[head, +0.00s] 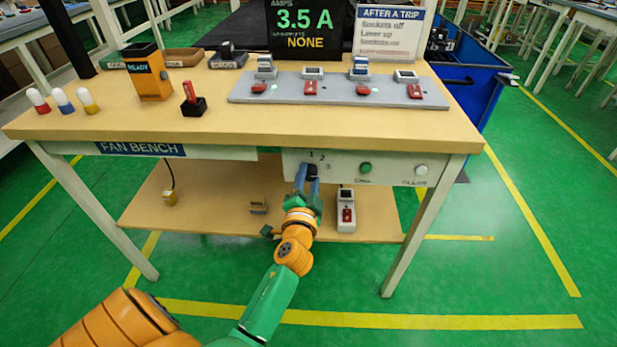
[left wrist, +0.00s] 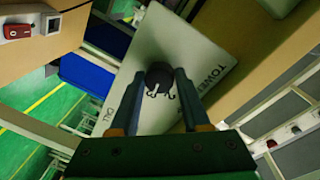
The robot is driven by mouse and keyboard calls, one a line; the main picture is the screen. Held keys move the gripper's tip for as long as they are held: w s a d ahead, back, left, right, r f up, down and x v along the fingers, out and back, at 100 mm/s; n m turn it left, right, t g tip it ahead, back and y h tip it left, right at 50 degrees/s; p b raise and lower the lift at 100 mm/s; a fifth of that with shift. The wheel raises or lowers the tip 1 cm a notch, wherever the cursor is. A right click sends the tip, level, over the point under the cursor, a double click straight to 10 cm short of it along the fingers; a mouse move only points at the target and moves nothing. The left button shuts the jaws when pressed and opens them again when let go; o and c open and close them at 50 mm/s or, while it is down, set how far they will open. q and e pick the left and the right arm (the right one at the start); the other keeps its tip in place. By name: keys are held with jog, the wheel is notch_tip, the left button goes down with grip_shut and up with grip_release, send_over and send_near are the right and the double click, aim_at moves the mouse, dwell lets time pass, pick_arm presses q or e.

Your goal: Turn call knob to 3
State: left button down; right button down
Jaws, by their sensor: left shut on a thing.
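The call knob (head: 312,171) is a small dark knob on the white front panel (head: 335,162) under the bench top. The digits 1 and 2 show above it in the head view; a 3 cannot be made out. My left gripper (head: 306,178) reaches up to the panel with its blue fingers on either side of the knob. In the left wrist view the round black knob (left wrist: 159,75) sits between the tips of my left gripper (left wrist: 160,92), which is shut on it. The knob's pointer direction cannot be told. My right gripper is not in view.
A green button (head: 365,167) and a white button (head: 421,169) are on the panel to the right. A grey board (head: 330,93) with switches lies on the bench top (head: 240,125). The lower shelf (head: 215,205) holds a white switch box (head: 346,210). A screen (head: 305,28) reads 3.5 A.

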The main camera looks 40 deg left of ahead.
pick_arm(q)
jog(key=shift+c, duration=1.9)
grip_release()
jog(key=v, duration=0.7)
jog(key=shift+b, duration=0.3)
